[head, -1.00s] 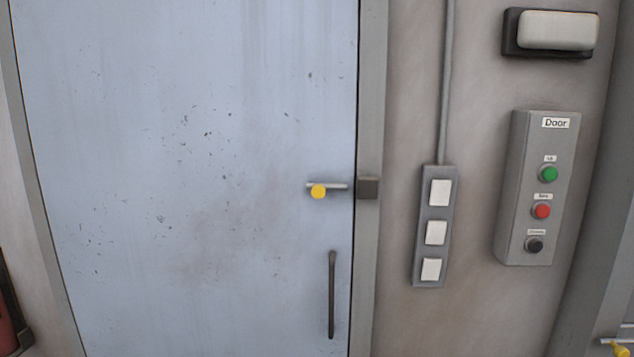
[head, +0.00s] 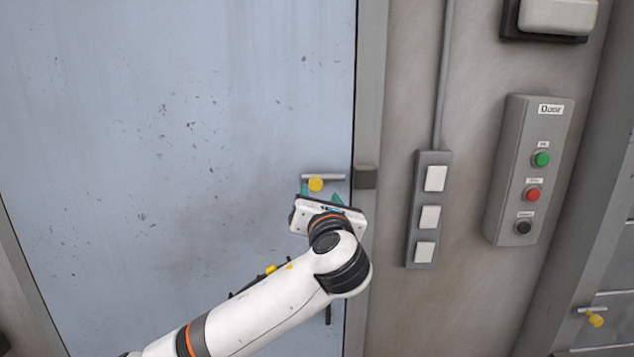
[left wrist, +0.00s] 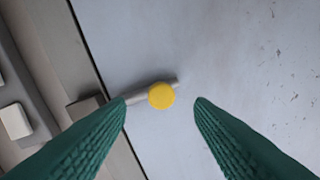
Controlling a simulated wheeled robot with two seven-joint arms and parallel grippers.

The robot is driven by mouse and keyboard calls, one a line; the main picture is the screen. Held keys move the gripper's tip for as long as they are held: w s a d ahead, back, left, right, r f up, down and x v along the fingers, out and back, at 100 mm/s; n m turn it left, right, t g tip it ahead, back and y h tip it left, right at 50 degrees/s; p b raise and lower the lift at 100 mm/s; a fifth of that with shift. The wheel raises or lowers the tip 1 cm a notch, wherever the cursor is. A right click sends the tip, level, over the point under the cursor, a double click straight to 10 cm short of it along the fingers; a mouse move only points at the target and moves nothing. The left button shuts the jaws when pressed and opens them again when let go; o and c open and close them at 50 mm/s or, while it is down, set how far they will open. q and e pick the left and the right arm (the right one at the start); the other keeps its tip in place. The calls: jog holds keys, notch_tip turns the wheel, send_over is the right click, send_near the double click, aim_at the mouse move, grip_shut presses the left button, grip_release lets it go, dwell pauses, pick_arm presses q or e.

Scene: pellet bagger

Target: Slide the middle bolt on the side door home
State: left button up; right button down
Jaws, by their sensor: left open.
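The bolt on the pale blue door (head: 230,120) has a grey rod (head: 335,177) and a round yellow knob (head: 316,184). The rod's right end stops short of the dark keeper block (head: 366,177) on the frame, with a small gap. My left gripper (head: 320,193) is open at the bolt, just below the knob in the head view. In the left wrist view its green fingers (left wrist: 161,100) stand on either side of the knob (left wrist: 161,96), clear of it. The keeper (left wrist: 85,106) is partly behind the left finger. My right gripper is out of view.
A dark vertical handle (head: 328,314) on the door is mostly hidden by my left arm. Right of the frame are a switch strip (head: 428,209) and a Door button box (head: 529,171). Another yellow-knobbed bolt (head: 596,319) is at the lower right.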

aim_at(317, 187)
pick_arm(q)
jog(key=shift+w+a+p, duration=0.2)
jog(key=shift+w+p, duration=0.05)
jog(key=shift+w, duration=1.15)
jog(key=shift+w+a+p, duration=0.15)
jog(key=shift+w+p, duration=0.1)
jog(key=shift+w, duration=1.1)
grip_shut()
